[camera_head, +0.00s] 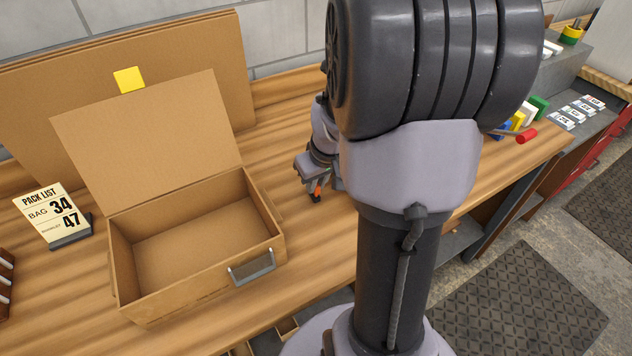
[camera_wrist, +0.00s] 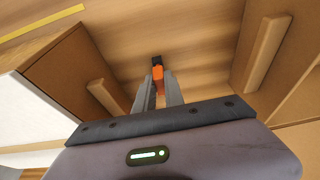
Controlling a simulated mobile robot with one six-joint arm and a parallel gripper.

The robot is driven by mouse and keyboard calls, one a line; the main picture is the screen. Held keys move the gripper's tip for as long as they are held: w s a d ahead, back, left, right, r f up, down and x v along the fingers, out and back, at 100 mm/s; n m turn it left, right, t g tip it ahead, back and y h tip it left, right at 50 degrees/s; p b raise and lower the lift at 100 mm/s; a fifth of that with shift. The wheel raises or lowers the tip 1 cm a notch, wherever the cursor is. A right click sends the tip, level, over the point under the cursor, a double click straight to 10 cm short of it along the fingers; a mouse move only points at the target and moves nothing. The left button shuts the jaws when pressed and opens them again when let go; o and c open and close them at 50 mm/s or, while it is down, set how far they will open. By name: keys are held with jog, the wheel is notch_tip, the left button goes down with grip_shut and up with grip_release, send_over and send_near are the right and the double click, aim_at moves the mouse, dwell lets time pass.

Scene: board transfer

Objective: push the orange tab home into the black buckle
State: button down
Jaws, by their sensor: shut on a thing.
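My gripper (camera_wrist: 158,82) is shut on the orange tab (camera_wrist: 157,73), which shows between and just beyond its two grey fingertips in the wrist view. The black buckle (camera_wrist: 157,61) is a small dark piece at the far end of the tab, in line with it and seeming to touch it. How deep the tab sits in the buckle cannot be told. In the head view the orange tab (camera_head: 318,183) is a small spot under my gripper, with a dark piece at its lower end, close above the wooden bench. My arm hides much of that area.
An open cardboard box (camera_head: 195,285) stands on the bench (camera_head: 300,235) left of my gripper, with a metal handle (camera_head: 252,267) on its front. A pack list sign (camera_head: 52,217) stands farther left. Coloured items (camera_head: 520,122) are at right. Bare wood lies between box and gripper.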

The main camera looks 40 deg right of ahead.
jog(key=shift+f+b, duration=0.4)
jog(key=shift+f, duration=0.05)
jog(key=c, duration=1.3)
grip_release()
jog(key=shift+c, duration=0.2)
jog(key=shift+r, duration=0.15)
jog(key=p+v, duration=0.7)
jog(key=v, duration=1)
jog(key=shift+s+p, duration=0.15)
jog(key=shift+p, duration=0.15)
jog(key=shift+a, duration=0.1)
